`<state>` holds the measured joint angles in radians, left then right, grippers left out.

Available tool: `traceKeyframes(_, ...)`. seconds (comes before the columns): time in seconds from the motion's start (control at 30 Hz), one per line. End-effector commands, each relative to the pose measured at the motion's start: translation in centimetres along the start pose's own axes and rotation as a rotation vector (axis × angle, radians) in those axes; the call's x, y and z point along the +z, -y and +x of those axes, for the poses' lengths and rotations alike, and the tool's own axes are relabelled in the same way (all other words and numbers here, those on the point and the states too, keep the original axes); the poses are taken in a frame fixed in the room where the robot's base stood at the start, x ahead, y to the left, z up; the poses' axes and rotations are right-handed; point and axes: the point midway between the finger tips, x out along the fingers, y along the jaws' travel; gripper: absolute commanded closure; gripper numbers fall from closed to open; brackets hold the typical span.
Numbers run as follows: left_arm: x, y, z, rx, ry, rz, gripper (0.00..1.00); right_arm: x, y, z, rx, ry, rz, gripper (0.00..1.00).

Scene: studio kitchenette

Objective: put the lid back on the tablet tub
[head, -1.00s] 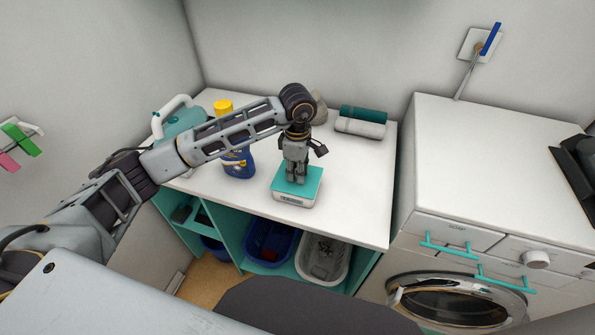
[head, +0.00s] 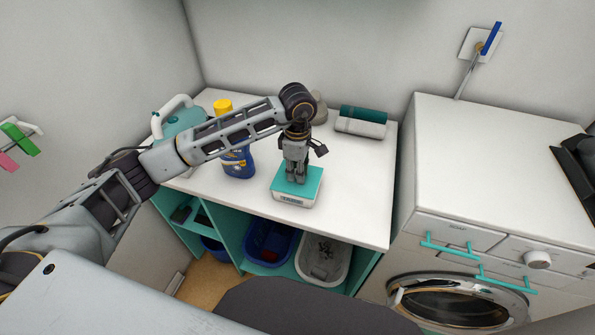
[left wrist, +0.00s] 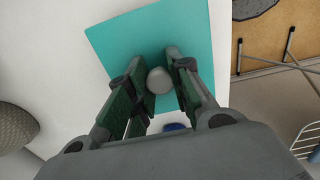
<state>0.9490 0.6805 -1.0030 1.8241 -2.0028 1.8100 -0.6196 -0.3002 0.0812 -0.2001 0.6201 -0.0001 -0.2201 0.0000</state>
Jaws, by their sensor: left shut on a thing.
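The tablet tub (head: 310,204) is a low white box with a label on its front, standing on the white counter. Its teal square lid (head: 311,178) lies on top of it, looking level; I see no clear gap between them. My left gripper (head: 296,179) points straight down over the lid. In the left wrist view the fingers (left wrist: 158,82) are shut on the lid's round grey knob (left wrist: 160,80), and the teal lid (left wrist: 150,35) spreads out beneath. The fingers hide the knob in the head view. My right gripper is not in view.
A blue bottle with a yellow cap (head: 223,107) and a teal jug (head: 178,122) stand left of the tub, partly behind my arm. Rolled towels (head: 361,121) lie at the back. The counter (head: 355,185) right of the tub is clear, up to the washing machine (head: 500,165).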

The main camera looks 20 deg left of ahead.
Motion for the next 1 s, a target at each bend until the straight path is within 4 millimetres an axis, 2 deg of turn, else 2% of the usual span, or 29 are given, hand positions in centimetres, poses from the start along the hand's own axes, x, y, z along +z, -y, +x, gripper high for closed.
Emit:
traceKeyframes(0.73, 0.0, 0.02, 0.04, 0.0, 0.0, 0.0, 1.0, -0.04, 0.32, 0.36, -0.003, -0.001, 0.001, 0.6)
traceKeyframes(0.77, 0.0, 0.02, 0.04, 0.0, 0.0, 0.0, 0.76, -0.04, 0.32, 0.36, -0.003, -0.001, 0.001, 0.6)
traceKeyframes(0.93, 0.01, 0.02, 0.04, 0.0, 0.0, 0.0, 0.54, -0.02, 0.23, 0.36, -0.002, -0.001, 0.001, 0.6)
traceKeyframes(1.0, 0.0, 0.02, 0.04, 0.0, 0.0, 0.0, 0.54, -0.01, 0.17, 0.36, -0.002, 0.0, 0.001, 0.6)
